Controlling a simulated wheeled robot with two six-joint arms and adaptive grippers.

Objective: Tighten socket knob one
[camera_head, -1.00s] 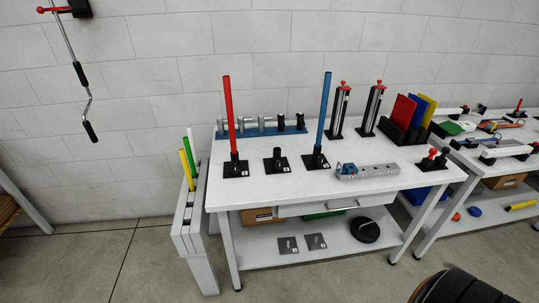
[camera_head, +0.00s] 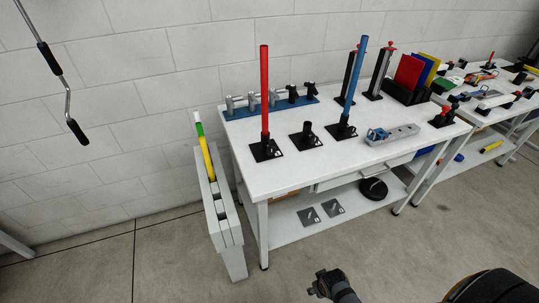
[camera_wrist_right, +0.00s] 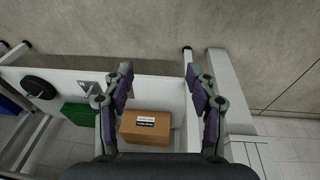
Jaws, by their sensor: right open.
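I cannot tell for sure which part is socket knob one. A grey block with a row of holes (camera_head: 400,133) lies at the right front of the white table, with a blue piece (camera_head: 377,135) at its left end. A blue rail (camera_head: 268,107) at the back carries several grey and black knob-like fittings. My right gripper (camera_wrist_right: 160,75) is open and empty in the wrist view, above the lower shelf. A gripper, seemingly the same one (camera_head: 328,284), shows at the bottom of the head view, well in front of the table and below its top.
Red tube (camera_head: 264,92) and blue tube (camera_head: 354,82) stand upright on black bases, with a short black post (camera_head: 306,134) between them. A narrow white rack (camera_head: 222,225) stands left of the table. The shelf holds a cardboard box (camera_wrist_right: 146,128) and black disc (camera_head: 374,189).

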